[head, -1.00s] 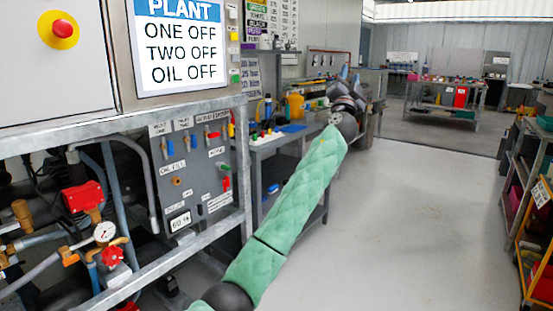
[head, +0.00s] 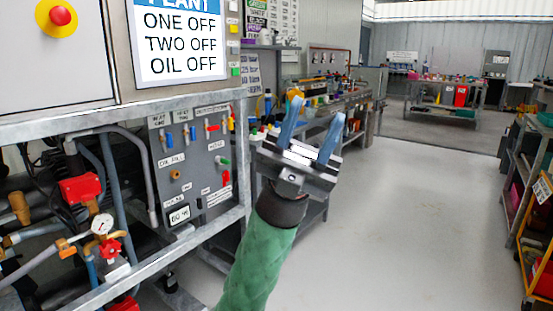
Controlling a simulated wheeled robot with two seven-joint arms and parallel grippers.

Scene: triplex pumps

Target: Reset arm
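My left gripper (head: 312,133) is raised in the middle of the head view, with its two blue fingers pointing up and spread apart. Nothing shows between the fingers. My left arm (head: 262,260), in a green quilted sleeve, comes up from the bottom of the picture. The gripper is in front of the workbench behind and to the right of the pump panel (head: 190,160), and looks apart from both. My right gripper is not in view.
The pump frame stands at the left, with a red emergency button (head: 60,16), a plant sign (head: 180,42) and a pressure gauge (head: 102,224). A shelf rack (head: 540,195) stands at the right. The floor (head: 420,220) between is clear. A far table (head: 445,105) holds several items.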

